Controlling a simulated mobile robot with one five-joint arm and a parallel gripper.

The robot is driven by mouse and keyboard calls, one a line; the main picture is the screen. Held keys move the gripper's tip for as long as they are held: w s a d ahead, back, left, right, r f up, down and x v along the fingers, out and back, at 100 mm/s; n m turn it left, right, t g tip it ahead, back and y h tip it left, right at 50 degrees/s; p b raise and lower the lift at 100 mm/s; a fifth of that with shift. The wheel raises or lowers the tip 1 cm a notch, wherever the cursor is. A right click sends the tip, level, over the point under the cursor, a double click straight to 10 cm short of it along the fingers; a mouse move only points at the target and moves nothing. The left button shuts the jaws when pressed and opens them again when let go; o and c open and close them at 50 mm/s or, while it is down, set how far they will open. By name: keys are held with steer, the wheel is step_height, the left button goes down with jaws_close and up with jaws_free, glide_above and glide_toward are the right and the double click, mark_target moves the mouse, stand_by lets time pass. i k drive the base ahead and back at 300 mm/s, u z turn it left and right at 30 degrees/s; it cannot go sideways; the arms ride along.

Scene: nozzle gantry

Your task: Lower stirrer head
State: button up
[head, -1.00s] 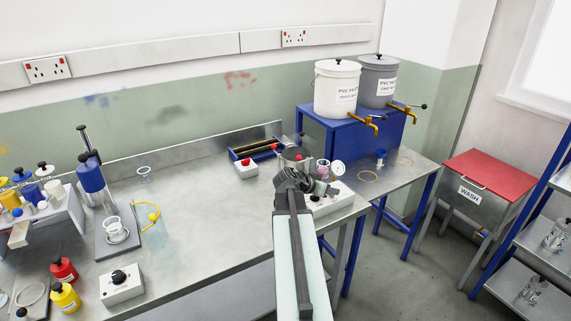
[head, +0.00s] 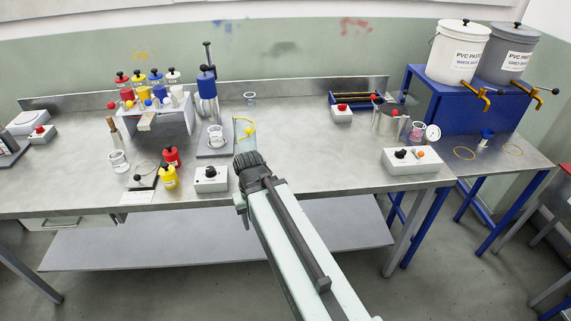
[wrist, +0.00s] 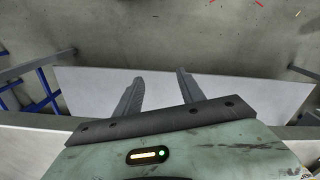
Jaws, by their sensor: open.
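The stirrer head (head: 206,82) is a blue cylinder with a dark cap on an upright metal stand, with a black-knobbed post behind it. It is raised above a clear cup (head: 216,137) standing on the stand's grey base plate (head: 207,151). My gripper's two dark fingers (wrist: 158,80) are apart with nothing between them in the wrist view. In the head view my arm reaches toward the bench's front edge, right of and nearer than the stirrer. My fingertips are hard to make out there. The gripper is apart from the stirrer.
A white control box (head: 210,180) with a black knob stands in front of the stirrer. A yellow-edged clear guard (head: 243,131) stands to its right. The bench middle (head: 310,145) is clear.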

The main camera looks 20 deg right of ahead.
mark_target(206, 81)
steer(key=u, duration=3.25)
steer(key=k, duration=0.9)
steer(key=z, duration=0.9)
steer(key=i, duration=1)
steer(key=z, duration=0.05)
